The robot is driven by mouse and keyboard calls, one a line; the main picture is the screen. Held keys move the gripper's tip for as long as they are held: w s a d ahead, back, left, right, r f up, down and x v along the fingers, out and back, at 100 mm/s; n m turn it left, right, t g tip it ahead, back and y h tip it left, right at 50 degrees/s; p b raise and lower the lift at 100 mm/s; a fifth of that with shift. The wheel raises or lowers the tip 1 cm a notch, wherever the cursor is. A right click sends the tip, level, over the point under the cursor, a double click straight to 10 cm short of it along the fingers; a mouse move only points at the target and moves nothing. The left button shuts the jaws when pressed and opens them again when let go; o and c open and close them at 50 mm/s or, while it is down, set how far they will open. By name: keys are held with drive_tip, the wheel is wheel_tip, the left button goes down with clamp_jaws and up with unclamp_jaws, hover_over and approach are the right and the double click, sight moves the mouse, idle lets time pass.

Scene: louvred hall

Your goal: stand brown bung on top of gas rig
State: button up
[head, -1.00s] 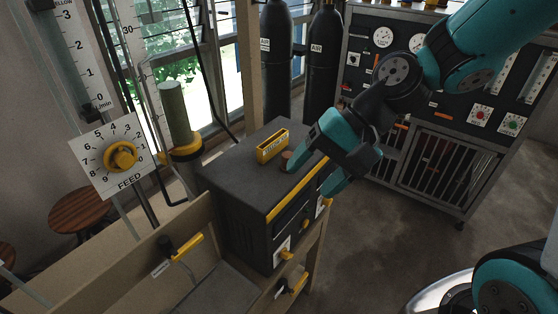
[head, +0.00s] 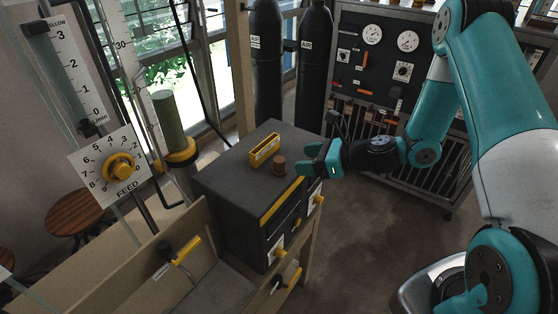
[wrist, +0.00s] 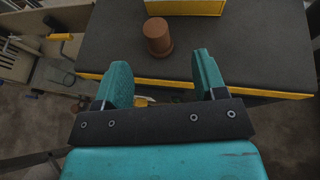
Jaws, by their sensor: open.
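The brown bung (head: 279,166) is a small, slightly tapered brown plug. It stands upright on the top of the dark box with yellow trim, which I take to be the gas rig (head: 232,178), near its right edge. In the wrist view the bung (wrist: 157,37) stands clear on the box top (wrist: 255,45), beyond my fingertips. My gripper (head: 308,160) is open and empty, just right of the bung and apart from it. Its two teal fingers (wrist: 161,62) show spread in the wrist view, with nothing between them.
A yellow open-topped holder (head: 264,150) sits behind the bung on the box. Left of the box stand a green cylinder (head: 168,120) in a yellow collar and a FEED dial (head: 121,167). Black air cylinders (head: 267,70) and a gauge panel (head: 385,65) stand behind. Open floor lies to the right.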

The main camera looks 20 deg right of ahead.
sight(280, 163)
drive_tip(key=x, duration=0.3)
drive_tip(key=shift+a+p, duration=0.1)
drive_tip(key=shift+p, duration=0.3)
drive_tip(key=p+x, duration=0.3)
drive_tip(key=x, duration=0.1)
drive_tip(key=shift+a+f, duration=0.3)
drive_tip(key=shift+a, duration=0.05)
drive_tip(key=shift+w+a+f, duration=0.1)
drive_tip(key=shift+w+f, duration=0.1)
drive_tip(key=c, duration=1)
drive_tip(key=shift+r, duration=0.1)
